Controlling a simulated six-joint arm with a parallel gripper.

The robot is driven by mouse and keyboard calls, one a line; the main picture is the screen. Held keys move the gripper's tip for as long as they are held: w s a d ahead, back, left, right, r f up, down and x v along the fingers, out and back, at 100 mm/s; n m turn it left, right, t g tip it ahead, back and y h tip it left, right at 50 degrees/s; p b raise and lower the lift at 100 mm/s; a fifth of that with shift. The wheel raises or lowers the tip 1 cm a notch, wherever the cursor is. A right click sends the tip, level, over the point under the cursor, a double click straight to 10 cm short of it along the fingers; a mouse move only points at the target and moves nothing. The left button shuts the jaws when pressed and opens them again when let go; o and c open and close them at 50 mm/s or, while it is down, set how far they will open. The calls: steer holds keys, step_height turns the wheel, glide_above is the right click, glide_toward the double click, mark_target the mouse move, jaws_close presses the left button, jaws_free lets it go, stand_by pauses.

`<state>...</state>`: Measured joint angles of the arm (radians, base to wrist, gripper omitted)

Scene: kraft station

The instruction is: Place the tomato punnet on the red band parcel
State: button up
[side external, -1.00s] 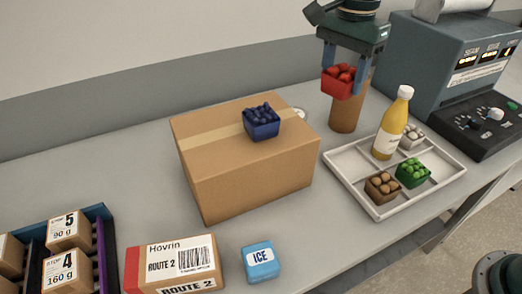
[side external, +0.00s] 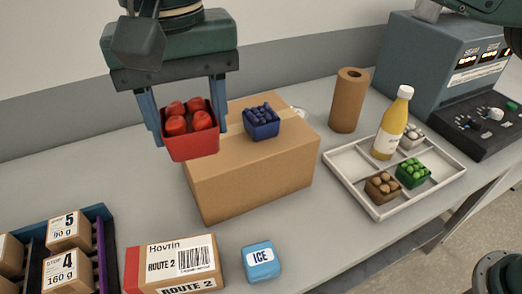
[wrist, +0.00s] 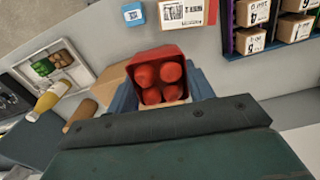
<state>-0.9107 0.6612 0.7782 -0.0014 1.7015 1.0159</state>
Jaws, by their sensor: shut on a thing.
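The tomato punnet (side external: 192,145), a red tub with several tomatoes, is held in the air between the blue fingers of my gripper (side external: 188,120). In the side view it appears in front of the left part of the large cardboard box. The wrist view shows the punnet (wrist: 157,78) upright between the fingers. The red band parcel (side external: 172,264), marked Hovrin and ROUTE 2, lies at the front of the table with its red band at the left end. My gripper is above and behind it. The parcel's label (wrist: 183,12) shows at the top of the wrist view.
A large cardboard box (side external: 255,175) carries a blue punnet (side external: 262,122). A blue ICE block (side external: 261,262) stands just right of the parcel. A rack of small boxes (side external: 98,215) is to its left. A white tray (side external: 345,165) with punnets and a bottle (side external: 393,125) is at right.

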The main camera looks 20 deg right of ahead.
mark_target(169, 129)
steer(key=shift+s+a+r+n, duration=0.15)
steer(key=shift+s+a+n, duration=0.45)
steer(key=shift+s+a, duration=0.5)
steer(key=shift+w+f, duration=0.1)
steer(key=shift+f, duration=9.9)
steer(key=shift+f, duration=0.15)
steer(key=o, duration=1)
